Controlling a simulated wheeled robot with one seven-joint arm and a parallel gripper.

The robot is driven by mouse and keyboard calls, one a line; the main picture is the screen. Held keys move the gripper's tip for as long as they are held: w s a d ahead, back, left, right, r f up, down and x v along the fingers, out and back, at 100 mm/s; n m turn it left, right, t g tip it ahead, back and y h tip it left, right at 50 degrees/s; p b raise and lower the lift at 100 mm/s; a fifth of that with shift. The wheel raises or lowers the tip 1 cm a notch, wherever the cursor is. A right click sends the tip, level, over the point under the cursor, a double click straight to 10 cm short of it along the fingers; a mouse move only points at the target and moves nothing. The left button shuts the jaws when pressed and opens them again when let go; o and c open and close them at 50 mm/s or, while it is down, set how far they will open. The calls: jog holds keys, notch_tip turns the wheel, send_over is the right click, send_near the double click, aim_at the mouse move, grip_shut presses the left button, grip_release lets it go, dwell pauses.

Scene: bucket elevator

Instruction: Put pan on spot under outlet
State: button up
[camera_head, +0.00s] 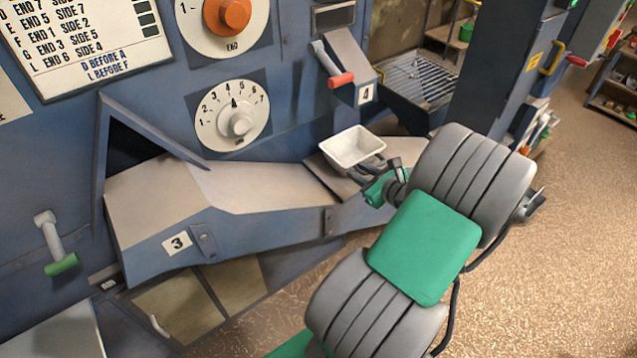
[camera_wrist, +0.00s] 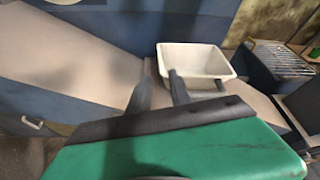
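The white rectangular pan (camera_head: 352,147) sits upright on a grey-brown plate (camera_head: 330,178) on the ledge, below and in front of the outlet chute (camera_head: 348,66) labelled 4. My gripper (camera_head: 378,168) is beside the pan's near right side in the head view. In the wrist view, the two dark fingers of my gripper (camera_wrist: 161,70) are apart, near the left corner of the pan (camera_wrist: 196,63). The right finger overlaps the pan's near wall. I cannot tell whether either finger touches it. The pan's underside is hidden.
The sloped ledge numbered 3 (camera_head: 177,243) runs left from the pan. A red-handled lever (camera_head: 340,80) hangs above the pan. A wire rack (camera_head: 420,80) stands behind, with a dark blue column (camera_head: 505,65) to the right. Open floor (camera_head: 570,210) lies at right.

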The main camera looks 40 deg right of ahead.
jog(key=w+a+n+g+y, duration=0.1)
jog(key=a+n+g, duration=0.1)
jog(key=a+n, duration=0.3)
jog(key=w+a+r+n+g+y, duration=0.1)
jog(key=w+a+n+g, duration=0.1)
jog(key=a+n, duration=0.3)
jog(key=w+a+r+n+g+y, duration=0.1)
jog(key=w+a+n, duration=0.1)
jog(key=a+n, duration=0.4)
jog(key=shift+a+g, duration=0.4)
jog(key=shift+a, duration=0.35)
jog(key=s+a+r+n, duration=0.1)
jog(key=a+n, duration=0.1)
jog(key=s+a+r+n+g, duration=0.1)
jog(key=a+n, duration=0.2)
jog(key=s+a+r+n+g, duration=0.1)
jog(key=a+n, duration=0.1)
jog(key=n, duration=0.1)
jog(key=shift+s+a, duration=0.1)
jog(key=shift+a, duration=0.25)
jog(key=s+a+r+n+g+h, duration=0.1)
jog(key=s+a+r+n+h, duration=0.1)
jog(key=s+a+r+n, duration=0.2)
jog(key=s+a+n, duration=0.2)
jog(key=s+n, duration=0.2)
jog(key=n, duration=0.1)
jog(key=shift+a+r+n+g, duration=0.25)
jog(key=shift+n+g, duration=0.05)
jog(key=shift+g, duration=0.1)
